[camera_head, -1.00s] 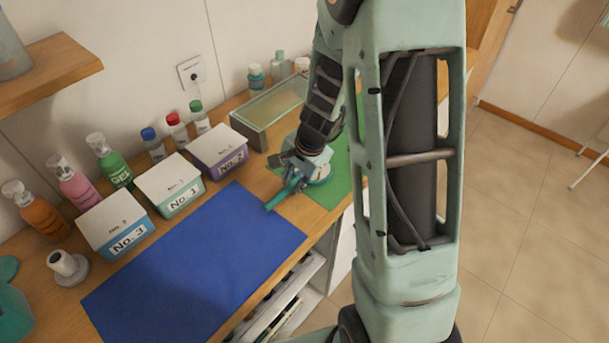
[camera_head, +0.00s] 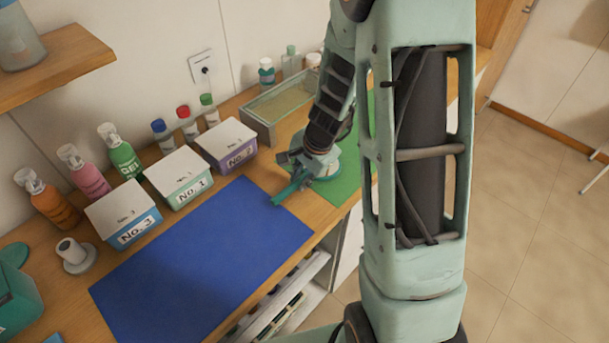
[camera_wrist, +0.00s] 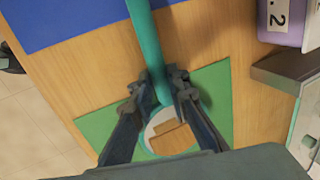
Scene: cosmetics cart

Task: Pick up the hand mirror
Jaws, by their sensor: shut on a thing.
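The hand mirror has a teal handle (camera_wrist: 145,38) and a round, pale reflective head (camera_wrist: 172,138) with a teal rim. In the head view its handle (camera_head: 287,193) points towards the blue mat and its head (camera_head: 326,170) is over the green mat, partly hidden by my arm. My gripper (camera_wrist: 162,90) is shut on the handle near the head, one finger on each side; it also shows in the head view (camera_head: 303,172). The mirror appears to be at or just above the table; I cannot tell if it touches.
The blue mat (camera_head: 200,260) and green mat (camera_head: 346,185) lie on the wooden table. Labelled boxes No. 3 (camera_head: 124,217), No. 1 (camera_head: 180,177) and No. 2 (camera_head: 225,145) stand behind. A glass-topped case (camera_head: 262,122) stands near my arm. Several bottles line the wall.

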